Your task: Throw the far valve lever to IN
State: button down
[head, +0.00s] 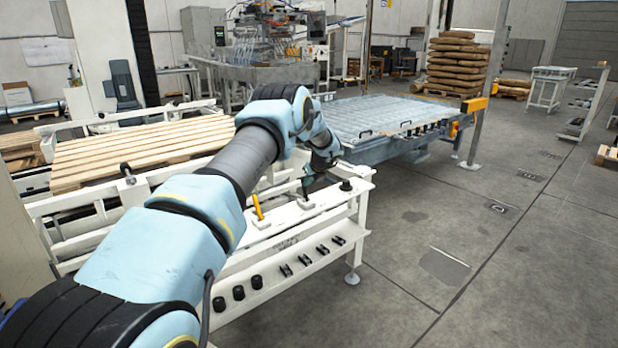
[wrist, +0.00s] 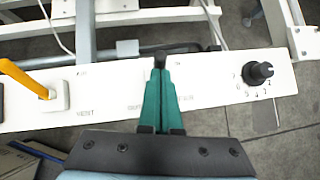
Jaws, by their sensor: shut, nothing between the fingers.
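My gripper (wrist: 160,66) is shut, its green fingers together over the white panel. In the head view my gripper (head: 305,190) is a small dark shape above the panel's far part. A yellow lever (wrist: 25,78) on a white base stands to its left in the wrist view, clearly apart from the fingers. It also shows in the head view (head: 257,207), on the nearer part of the panel. No other lever shows clearly. Small labels flank the fingers, partly hidden; I cannot tell whether a lever lies beneath them or touches them.
A black knob (wrist: 257,72) with a number scale sits right of the fingers on the white panel (wrist: 215,88). Several black buttons (head: 238,293) line the panel's front. A wooden pallet (head: 140,152) lies behind left, a roller conveyor (head: 385,115) behind. Open floor is at right.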

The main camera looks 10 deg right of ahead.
jog(key=shift+w+a, duration=0.45)
jog(key=shift+w, duration=0.35)
jog(key=shift+w+a+r, duration=0.1)
jog(key=shift+r, duration=0.05)
jog(key=shift+w+a+r, duration=0.15)
jog(key=shift+w, duration=0.05)
jog(key=b+v, duration=0.1)
jog(key=v, duration=1.2)
jog(key=shift+w+a+r+b, duration=0.2)
jog(key=shift+a+r+b, duration=0.05)
jog(key=shift+r+b, duration=0.05)
jog(key=shift+a, duration=0.1)
